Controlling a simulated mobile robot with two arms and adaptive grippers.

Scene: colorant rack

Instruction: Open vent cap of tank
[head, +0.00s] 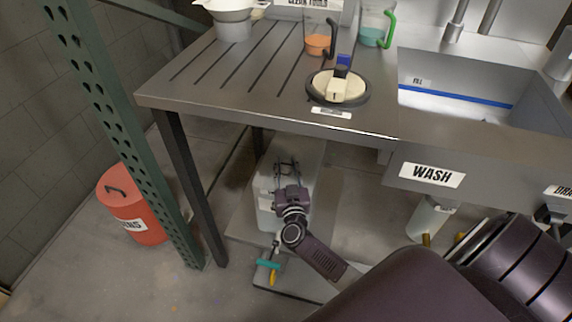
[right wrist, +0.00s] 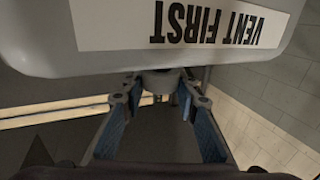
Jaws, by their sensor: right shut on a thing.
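The tank (head: 266,212) is a pale container on the low shelf under the counter, partly hidden by my right arm. In the right wrist view the tank (right wrist: 60,50) fills the top, with an upside-down "VENT FIRST" label (right wrist: 205,22). The vent cap (right wrist: 160,80) is a grey round piece at the tank's edge, between my right fingertips. My right gripper (head: 288,168) is at the tank's top in the head view and also shows in the right wrist view (right wrist: 160,92), shut on the vent cap. The cap is hidden in the head view. My left gripper is out of view.
A "WASH" sink (head: 460,95) is at right. A green post (head: 125,130) and a red bin (head: 130,208) stand left. A teal-handled valve (head: 268,264) is below the tank.

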